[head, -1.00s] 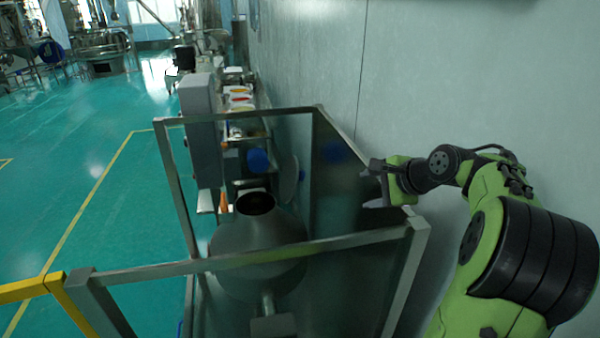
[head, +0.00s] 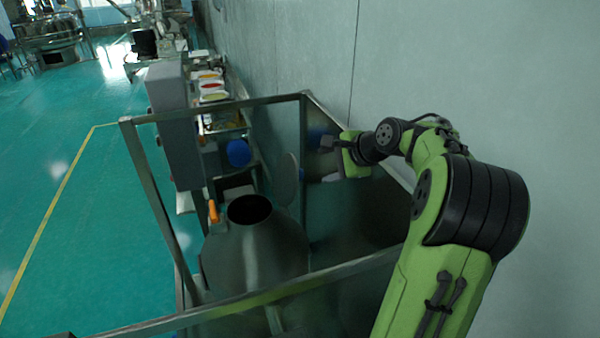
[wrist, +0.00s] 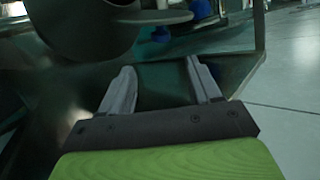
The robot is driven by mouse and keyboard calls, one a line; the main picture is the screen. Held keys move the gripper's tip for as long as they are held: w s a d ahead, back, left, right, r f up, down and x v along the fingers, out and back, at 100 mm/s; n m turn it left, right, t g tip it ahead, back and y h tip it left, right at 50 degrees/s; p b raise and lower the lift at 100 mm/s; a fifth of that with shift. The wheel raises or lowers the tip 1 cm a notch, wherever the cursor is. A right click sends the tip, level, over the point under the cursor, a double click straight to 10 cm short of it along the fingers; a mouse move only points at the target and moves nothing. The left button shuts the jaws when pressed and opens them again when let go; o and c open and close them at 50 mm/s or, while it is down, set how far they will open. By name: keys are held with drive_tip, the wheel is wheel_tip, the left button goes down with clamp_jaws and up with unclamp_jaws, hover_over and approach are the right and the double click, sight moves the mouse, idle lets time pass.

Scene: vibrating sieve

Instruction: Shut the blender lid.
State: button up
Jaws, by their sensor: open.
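The blender (head: 255,255) is a grey metal vessel inside a metal frame, with a dark round mouth (head: 249,209) at its top. Its lid (head: 287,180) is a thin grey disc standing up on edge to the right of the mouth, so the mouth is uncovered. My gripper (head: 329,160) is to the right of the lid, apart from it, with its fingers pointing left. In the wrist view my gripper (wrist: 163,82) is open and empty; the lid (wrist: 152,17) shows above the fingertips as a flat disc seen nearly edge-on, next to the dark vessel (wrist: 80,25).
Metal frame bars (head: 215,108) surround the blender. A grey control box (head: 168,125) stands behind it on the left. A blue round part (head: 238,153) and an orange handle (head: 213,210) are near the mouth. A wall (head: 440,70) runs along the right; green floor (head: 60,220) is open at left.

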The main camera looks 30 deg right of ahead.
sight(302, 173)
drive_tip(key=x, duration=1.3)
drive_tip(key=shift+w+r, duration=0.1)
clamp_jaws()
